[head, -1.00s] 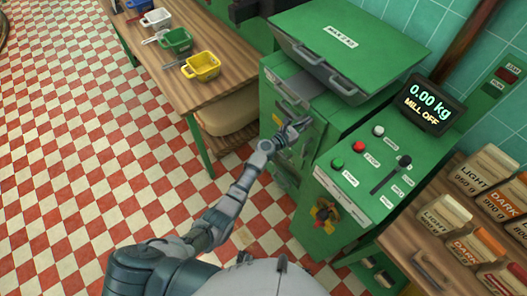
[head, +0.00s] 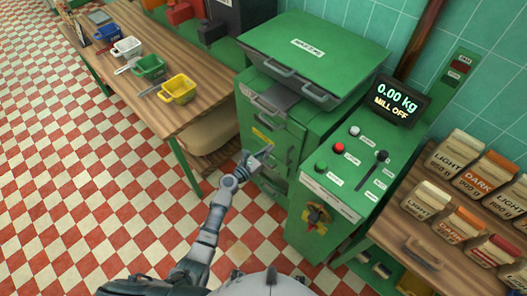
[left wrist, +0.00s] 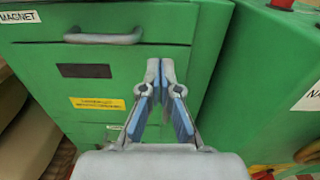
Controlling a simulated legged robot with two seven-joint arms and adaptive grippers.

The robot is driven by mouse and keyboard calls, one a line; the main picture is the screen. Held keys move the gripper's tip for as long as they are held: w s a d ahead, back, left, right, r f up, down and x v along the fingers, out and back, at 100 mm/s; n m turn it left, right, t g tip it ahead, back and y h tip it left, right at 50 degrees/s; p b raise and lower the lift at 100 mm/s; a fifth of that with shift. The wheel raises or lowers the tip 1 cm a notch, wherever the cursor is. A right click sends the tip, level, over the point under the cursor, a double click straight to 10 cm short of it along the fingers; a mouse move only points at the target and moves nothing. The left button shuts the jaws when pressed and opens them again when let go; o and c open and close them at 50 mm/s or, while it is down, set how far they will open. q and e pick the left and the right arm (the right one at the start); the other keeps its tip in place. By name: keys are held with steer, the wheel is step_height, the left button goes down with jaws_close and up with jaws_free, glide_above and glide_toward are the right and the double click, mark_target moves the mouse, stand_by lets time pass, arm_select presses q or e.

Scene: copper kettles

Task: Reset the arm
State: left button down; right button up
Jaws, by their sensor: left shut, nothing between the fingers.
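My left gripper (head: 262,156) is in front of the green mill cabinet (head: 300,130) in the head view, with its arm coming up from the bottom. In the left wrist view the left gripper (left wrist: 160,68) has its fingertips together, with nothing between them. Behind it is the cabinet's green front (left wrist: 120,60) with a grey handle, a dark slot and a yellow label. I cannot tell whether the fingers touch the cabinet. My right gripper is not in view.
A wooden table (head: 130,75) with blue, white, green and yellow scoops stands at the left. A control panel (head: 350,165) and a screen (head: 395,108) reading 0.00 kg, MILL OFF are at the right. Labelled bags (head: 470,180) stand on a wooden shelf. The checkered floor at left is open.

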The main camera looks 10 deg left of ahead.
arm_select(q)
steer(key=s+a+f+m+g+y, duration=0.25)
steer(key=s+f+m, duration=0.35)
steer(key=f, duration=0.6)
steer(key=s+a+f+m+g+y, duration=0.2)
steer(key=s+a+f+m, duration=0.15)
steer(key=s+f, duration=0.7)
steer(key=s+a+f+m+g+y, duration=0.2)
steer(key=s+a+f+m+g, duration=0.3)
steer(key=f, duration=0.9)
steer(key=s+a+f+m+g+y, duration=0.1)
steer(key=s+a+f+m, duration=0.2)
steer(key=s, duration=0.9)
steer(key=s+a+f+m+g+y, duration=0.1)
steer(key=s+f+m, duration=0.5)
steer(key=s, duration=0.6)
steer(key=s+a+f+m+g+y, duration=0.2)
steer(key=s+a+f+m, duration=0.2)
steer(key=s+m, duration=0.3)
steer(key=shift+s+a+f, duration=0.35)
steer(key=shift+s+f, duration=0.25)
steer(key=shift+s, duration=1.9)
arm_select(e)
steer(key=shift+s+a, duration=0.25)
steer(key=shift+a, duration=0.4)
